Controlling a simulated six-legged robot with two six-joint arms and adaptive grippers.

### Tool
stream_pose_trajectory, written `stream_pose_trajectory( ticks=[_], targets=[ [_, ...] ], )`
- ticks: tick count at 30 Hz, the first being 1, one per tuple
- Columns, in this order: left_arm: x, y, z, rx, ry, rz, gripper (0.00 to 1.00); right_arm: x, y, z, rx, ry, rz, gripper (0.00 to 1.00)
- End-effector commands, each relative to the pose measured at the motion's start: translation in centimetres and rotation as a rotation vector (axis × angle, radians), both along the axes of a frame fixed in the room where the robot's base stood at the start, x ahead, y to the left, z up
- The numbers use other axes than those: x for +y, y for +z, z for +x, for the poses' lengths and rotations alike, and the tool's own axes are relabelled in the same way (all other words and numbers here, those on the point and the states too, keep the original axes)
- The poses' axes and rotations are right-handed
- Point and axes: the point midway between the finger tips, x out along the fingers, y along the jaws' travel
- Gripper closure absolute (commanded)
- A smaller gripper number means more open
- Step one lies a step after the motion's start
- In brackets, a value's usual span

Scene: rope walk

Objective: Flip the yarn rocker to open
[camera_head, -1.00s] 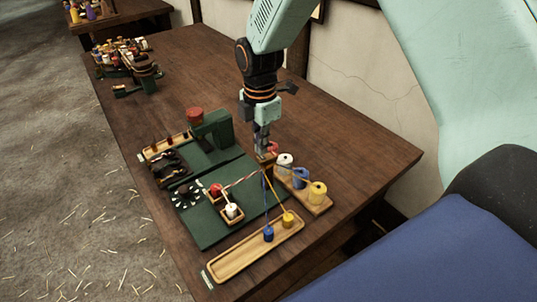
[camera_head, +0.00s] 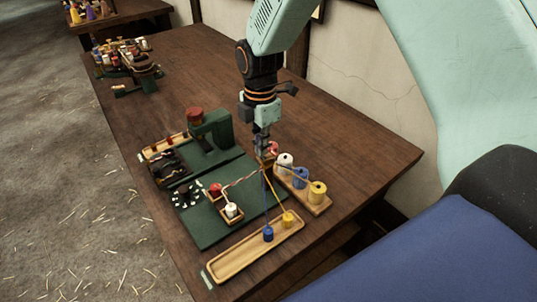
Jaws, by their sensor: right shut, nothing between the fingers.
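A green rope-making machine (camera_head: 211,135) with a red knob on top stands on a green base plate (camera_head: 225,182) on the wooden table. My right gripper (camera_head: 266,156) points down at the plate's right edge, shut and empty, close to where several yarns meet. Its fingertips partly hide a small reddish part there. I cannot make out which part is the yarn rocker or how it is set. Red, white, blue and yellow yarns run from that spot to small bobbins, among them a blue one (camera_head: 268,234) and a yellow one (camera_head: 288,219). My left gripper is out of view.
A wooden spool rack (camera_head: 318,203) with white, blue and yellow spools stands right of my right gripper. A long wooden tray (camera_head: 232,264) lies at the front edge. Another device with spools (camera_head: 123,55) stands at the far left. The table's right side (camera_head: 355,150) is clear.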

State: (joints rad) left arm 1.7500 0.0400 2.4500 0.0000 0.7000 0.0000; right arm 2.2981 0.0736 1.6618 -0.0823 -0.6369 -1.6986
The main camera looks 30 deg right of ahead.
Motion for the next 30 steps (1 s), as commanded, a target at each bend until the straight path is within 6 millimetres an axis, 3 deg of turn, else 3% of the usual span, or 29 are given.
stream_pose_trajectory(
  ticks=[30],
  targets=[
    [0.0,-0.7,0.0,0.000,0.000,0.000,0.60,0.0,-1.8,0.0,0.000,0.000,0.000,1.00]
  ],
)
